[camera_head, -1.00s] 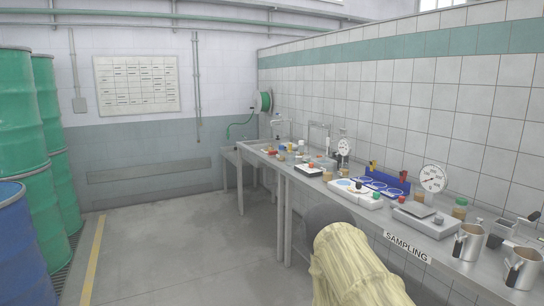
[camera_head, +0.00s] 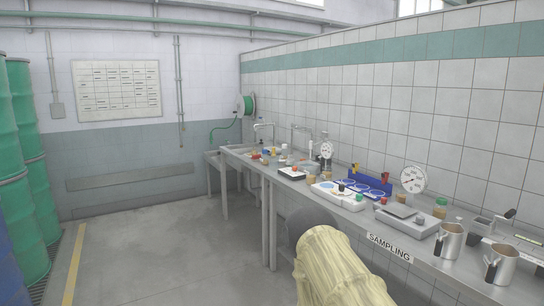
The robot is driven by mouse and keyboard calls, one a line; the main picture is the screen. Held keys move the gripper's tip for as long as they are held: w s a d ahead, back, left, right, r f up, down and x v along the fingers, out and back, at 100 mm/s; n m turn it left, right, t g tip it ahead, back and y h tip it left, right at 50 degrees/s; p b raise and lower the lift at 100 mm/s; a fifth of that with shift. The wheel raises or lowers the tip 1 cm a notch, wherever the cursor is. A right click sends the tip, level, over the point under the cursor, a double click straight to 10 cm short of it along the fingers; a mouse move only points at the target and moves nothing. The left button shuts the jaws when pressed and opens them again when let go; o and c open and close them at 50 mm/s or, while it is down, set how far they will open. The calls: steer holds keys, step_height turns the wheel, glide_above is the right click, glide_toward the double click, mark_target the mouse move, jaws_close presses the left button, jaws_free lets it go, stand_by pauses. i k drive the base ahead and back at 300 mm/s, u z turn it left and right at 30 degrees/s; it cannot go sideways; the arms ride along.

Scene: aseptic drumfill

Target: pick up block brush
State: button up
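No block brush can be made out in the head view; the items on the far part of the bench are too small to tell apart. The steel bench (camera_head: 402,252) with a SAMPLING label runs along the tiled wall at the right. My own arm, in a pale yellow cover, rises from the bottom of the picture in front of the bench. My gripper is not in view.
Two steel jugs (camera_head: 502,264) stand at the near right end of the bench. A scale (camera_head: 408,220), a dial gauge (camera_head: 413,179) and a blue rack (camera_head: 370,185) are farther along. Green drums (camera_head: 28,200) stand at the left. The floor (camera_head: 165,255) between is clear.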

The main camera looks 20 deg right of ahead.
mark_target(255, 158)
steer(key=z, duration=0.25)
steer(key=i, duration=1.8)
steer(key=z, duration=0.2)
steer(key=i, duration=1.85)
steer(key=u, duration=0.15)
